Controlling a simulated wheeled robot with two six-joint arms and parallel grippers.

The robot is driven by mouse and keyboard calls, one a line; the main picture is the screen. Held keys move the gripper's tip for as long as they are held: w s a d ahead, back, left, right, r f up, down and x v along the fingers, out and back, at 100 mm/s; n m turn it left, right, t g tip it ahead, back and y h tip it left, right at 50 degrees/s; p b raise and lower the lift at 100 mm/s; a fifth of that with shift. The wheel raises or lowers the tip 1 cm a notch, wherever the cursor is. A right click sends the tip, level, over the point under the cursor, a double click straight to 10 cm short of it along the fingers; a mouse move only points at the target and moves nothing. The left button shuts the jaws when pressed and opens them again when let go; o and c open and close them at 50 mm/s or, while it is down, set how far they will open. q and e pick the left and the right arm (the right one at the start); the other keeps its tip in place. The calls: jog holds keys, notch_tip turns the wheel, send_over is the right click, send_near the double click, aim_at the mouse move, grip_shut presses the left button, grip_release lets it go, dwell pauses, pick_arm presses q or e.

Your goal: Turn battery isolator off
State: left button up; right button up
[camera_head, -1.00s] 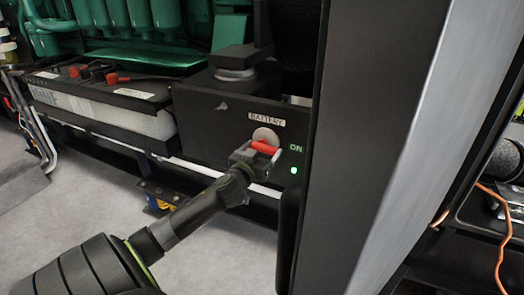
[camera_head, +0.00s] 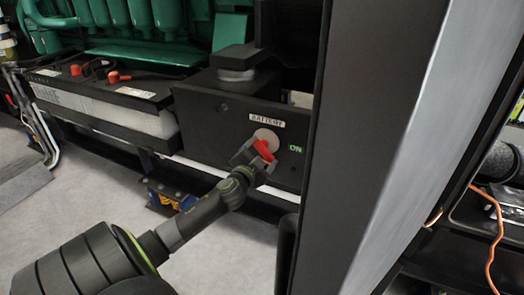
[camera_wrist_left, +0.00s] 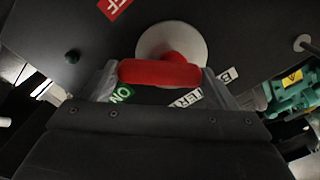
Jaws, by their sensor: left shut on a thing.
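The battery isolator is a red handle (camera_head: 264,150) on a round pale disc (camera_head: 265,136), set in a black box front under a BATTERY label (camera_head: 267,117). In the head view the handle slants down to the right. My left gripper (camera_head: 256,153) is shut on it. In the left wrist view the red handle (camera_wrist_left: 160,72) lies between the two grey fingers, in front of the disc (camera_wrist_left: 178,40). A green ON label (camera_head: 296,149) is right of the handle. My right gripper is out of view.
A battery (camera_head: 105,106) with red terminal caps stands left of the box. A wide dark and grey upright post (camera_head: 375,140) rises close on the right. An orange cable (camera_head: 497,228) hangs beyond it. Grey floor (camera_head: 90,205) is open at lower left.

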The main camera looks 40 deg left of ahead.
pick_arm(q)
jog(key=m, duration=0.2)
jog(key=m+p, duration=0.1)
jog(key=m, duration=0.1)
jog(key=shift+s+a+f+m, duration=0.1)
jog(key=shift+a+f+m, duration=0.1)
jog(key=shift+m, duration=0.1)
jog(key=m+p, duration=0.1)
jog(key=m, duration=0.2)
jog(key=shift+a, duration=0.15)
jog(key=shift+a+f+m, duration=0.1)
jog(key=shift+m, duration=0.6)
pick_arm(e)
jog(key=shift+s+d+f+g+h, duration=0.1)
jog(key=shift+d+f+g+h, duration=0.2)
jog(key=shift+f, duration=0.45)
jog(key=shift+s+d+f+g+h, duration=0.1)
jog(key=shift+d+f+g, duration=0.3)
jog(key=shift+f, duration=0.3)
pick_arm(q)
jog(key=shift+s, duration=0.1)
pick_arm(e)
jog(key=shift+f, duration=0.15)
pick_arm(q)
jog(key=o, duration=0.9)
jog(key=shift+o, duration=0.2)
jog(key=shift+s, duration=0.1)
